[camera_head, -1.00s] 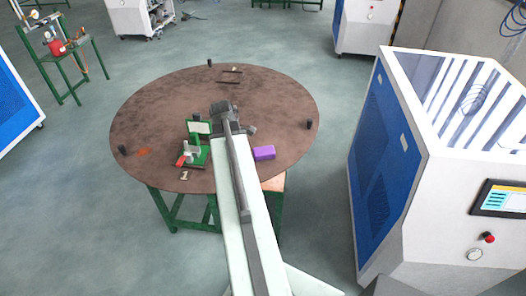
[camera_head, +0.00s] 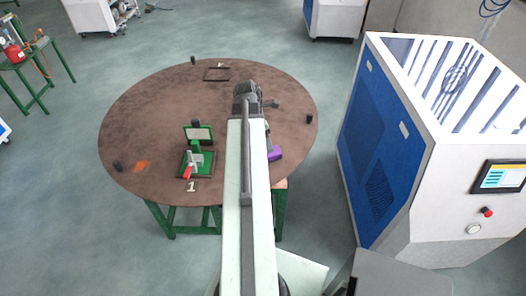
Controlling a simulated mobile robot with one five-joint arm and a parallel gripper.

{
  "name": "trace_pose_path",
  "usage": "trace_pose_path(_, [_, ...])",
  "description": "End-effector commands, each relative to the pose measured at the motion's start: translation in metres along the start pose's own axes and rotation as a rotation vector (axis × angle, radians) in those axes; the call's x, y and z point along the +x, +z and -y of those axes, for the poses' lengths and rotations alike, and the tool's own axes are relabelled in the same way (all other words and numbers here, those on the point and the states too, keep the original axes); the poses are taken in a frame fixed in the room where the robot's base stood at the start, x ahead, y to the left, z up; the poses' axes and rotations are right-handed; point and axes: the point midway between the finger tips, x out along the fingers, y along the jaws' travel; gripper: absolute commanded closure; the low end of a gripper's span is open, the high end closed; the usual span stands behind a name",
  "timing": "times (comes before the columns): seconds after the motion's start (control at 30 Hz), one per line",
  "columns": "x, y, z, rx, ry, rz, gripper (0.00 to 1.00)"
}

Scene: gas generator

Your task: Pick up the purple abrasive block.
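The purple abrasive block (camera_head: 274,153) lies on the round brown table (camera_head: 150,105), near its front right edge. My arm covers the block's left part. My arm reaches out over the table, and its end with my gripper (camera_head: 247,90) is above the table, farther back than the block and apart from it. The gripper's fingers are hidden behind the wrist, so I cannot tell whether they are open or shut.
A green fixture with a red-handled clamp (camera_head: 194,162) stands left of my arm, near a tag marked 1 (camera_head: 191,187). Small black posts, one at the right (camera_head: 309,118), stand around the table's rim. A large blue and white machine (camera_head: 388,130) stands to the right.

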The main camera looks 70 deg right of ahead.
Motion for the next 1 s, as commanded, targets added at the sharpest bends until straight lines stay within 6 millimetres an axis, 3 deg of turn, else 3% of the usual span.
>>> trace_pose_path(0.13, [0.007,0.002,0.002,0.006,-0.002,0.000,0.24])
trace_pose_path(0.3, [0.030,0.004,0.003,0.012,-0.003,0.000,0.24])
trace_pose_path(0.53, [0.037,0.005,0.003,0.015,-0.004,0.000,0.24])
trace_pose_path(0.8, [0.082,0.004,0.004,0.017,-0.004,0.000,0.24])
trace_pose_path(1.0, [0.081,0.006,0.004,0.016,-0.004,0.000,0.24])
